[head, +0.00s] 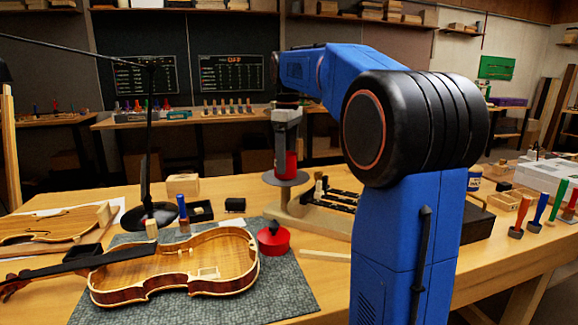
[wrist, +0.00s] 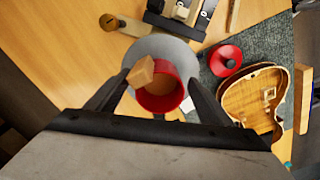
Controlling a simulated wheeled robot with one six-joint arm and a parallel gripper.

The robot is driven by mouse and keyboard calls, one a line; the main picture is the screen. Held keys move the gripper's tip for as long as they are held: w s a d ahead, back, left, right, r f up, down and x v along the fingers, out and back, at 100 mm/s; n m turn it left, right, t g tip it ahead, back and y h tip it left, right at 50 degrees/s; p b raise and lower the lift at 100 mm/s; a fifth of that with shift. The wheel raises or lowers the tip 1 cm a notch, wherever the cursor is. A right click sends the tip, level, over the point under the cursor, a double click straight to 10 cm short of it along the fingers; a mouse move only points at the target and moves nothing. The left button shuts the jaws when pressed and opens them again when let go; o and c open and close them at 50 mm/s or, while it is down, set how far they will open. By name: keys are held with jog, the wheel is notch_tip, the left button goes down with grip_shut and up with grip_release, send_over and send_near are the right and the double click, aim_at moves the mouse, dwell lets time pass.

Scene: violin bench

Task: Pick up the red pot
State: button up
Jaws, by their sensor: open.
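The red pot (head: 291,164) stands upright on a grey round plate (head: 285,178) on a wooden stand. In the wrist view the pot (wrist: 178,103) is open at the top with brown contents, and a tan wooden piece (wrist: 141,73) overlaps its rim. My gripper (head: 285,150) points down over the pot. In the wrist view its two dark fingers (wrist: 158,96) are apart, one on either side of the pot. I cannot tell whether they touch it. The pot's near lower side is hidden by the gripper.
A red lid with a dark knob (head: 273,240) lies on the grey mat (head: 290,290) beside an open violin body (head: 180,268). A black lamp stand (head: 150,212) stands at left. A black slotted holder (head: 335,195) is right of the plate.

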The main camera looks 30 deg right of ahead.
jog(key=shift+f, duration=0.8)
jog(key=c, duration=1.2)
jog(key=shift+o, duration=0.2)
jog(key=shift+r, duration=0.1)
